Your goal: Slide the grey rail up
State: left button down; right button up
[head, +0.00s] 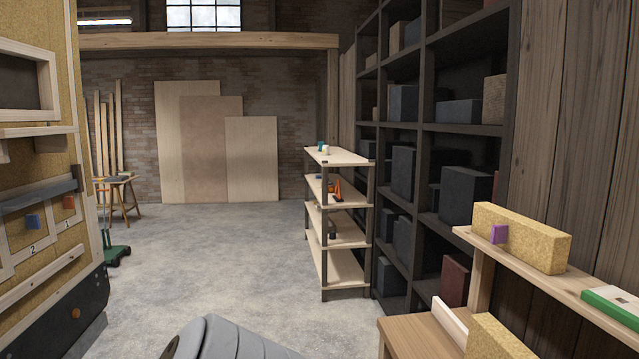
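The grey rail (38,196) is at the left edge of the head view, lying across the front of the yellowish hut trailer wall (62,80). It crosses the upper part of numbered panels; 2 and 3 can be read. A blue block (33,221) sits on panel 2 and an orange block (69,202) on panel 3, both just below the rail. The rail's left end is cut off by the picture edge. Neither gripper is in view; only a grey part of my arm shows at the bottom.
Concrete floor (200,250) lies open in the middle. A light shelf unit (340,206) stands before tall dark shelving on the right. A wooden bench (420,335) and ledge with a yellowish block (540,238) are at lower right. A stool (122,181) stands behind the trailer.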

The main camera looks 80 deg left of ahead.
aim_at(11, 205)
jog(key=u, duration=4.1)
jog(key=i+l, duration=0.4)
jog(key=i, duration=0.3)
jog(key=i+l, duration=0.45)
jog(key=i, duration=0.2)
jog(key=i+l+u, duration=0.1)
jog(key=i+l, duration=0.3)
jog(key=i, duration=0.3)
jog(key=i+l, duration=0.5)
jog(key=i, duration=0.15)
jog(key=i+l, duration=0.45)
jog(key=i, duration=0.2)
